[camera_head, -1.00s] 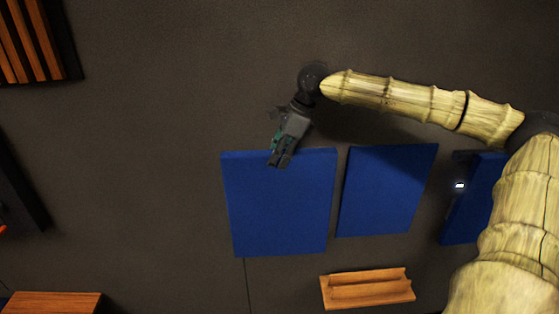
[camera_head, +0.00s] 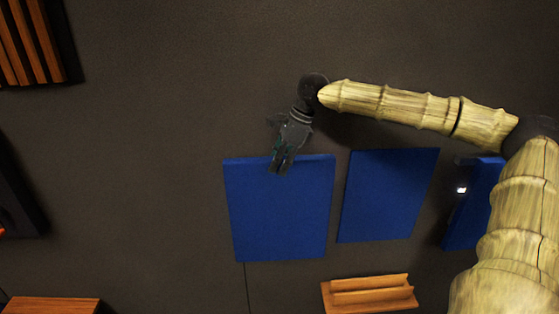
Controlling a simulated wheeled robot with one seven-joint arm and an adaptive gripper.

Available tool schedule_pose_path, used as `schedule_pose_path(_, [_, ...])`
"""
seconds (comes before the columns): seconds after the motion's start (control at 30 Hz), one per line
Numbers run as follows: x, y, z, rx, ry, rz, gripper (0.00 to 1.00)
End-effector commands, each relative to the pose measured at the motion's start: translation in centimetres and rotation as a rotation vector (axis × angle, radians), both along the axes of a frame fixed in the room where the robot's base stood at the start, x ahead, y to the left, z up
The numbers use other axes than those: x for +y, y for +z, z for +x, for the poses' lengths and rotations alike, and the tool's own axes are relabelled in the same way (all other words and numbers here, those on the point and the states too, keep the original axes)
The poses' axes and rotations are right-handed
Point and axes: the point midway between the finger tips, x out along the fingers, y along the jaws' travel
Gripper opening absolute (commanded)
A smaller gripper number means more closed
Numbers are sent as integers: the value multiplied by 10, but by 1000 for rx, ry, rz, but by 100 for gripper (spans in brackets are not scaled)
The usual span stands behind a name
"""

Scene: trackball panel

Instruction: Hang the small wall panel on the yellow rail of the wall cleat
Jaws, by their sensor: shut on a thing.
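The small wall panel (camera_head: 280,215) is a blue, nearly square board, upright against or just in front of the dark wall. My gripper (camera_head: 280,168) is shut on the middle of its top edge, reaching down from above. The panel hangs almost level from the fingers. The wall cleat and its yellow rail do not show in this view; I cannot tell whether they are behind the panel. I cannot tell how far the panel's back is from the wall.
A second blue panel (camera_head: 388,195) is close on the right, with a narrow gap. A third blue panel (camera_head: 470,210) is partly behind my arm. A wooden ledge (camera_head: 368,293) is below right. The wall at left is bare beside the held panel.

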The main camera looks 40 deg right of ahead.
Motion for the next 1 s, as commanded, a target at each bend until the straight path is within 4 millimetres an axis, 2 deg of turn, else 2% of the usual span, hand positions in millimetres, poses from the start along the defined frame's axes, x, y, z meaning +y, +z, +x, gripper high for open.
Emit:
schedule_pose_path(0.3, [0,0,0,-1,0,0,0])
schedule_pose_path(0.33, [0,0,0,-1,0,0,36])
schedule_pose_path(0.43, [0,0,0,-1,0,0,54])
schedule_pose_path(0.77, [0,-1,0,0,-1,0,56])
schedule_pose_path(0.87, [-2,4,-1,0,-1,1,56])
schedule_pose_path(1.0, [-7,19,-3,-3,-1,0,56])
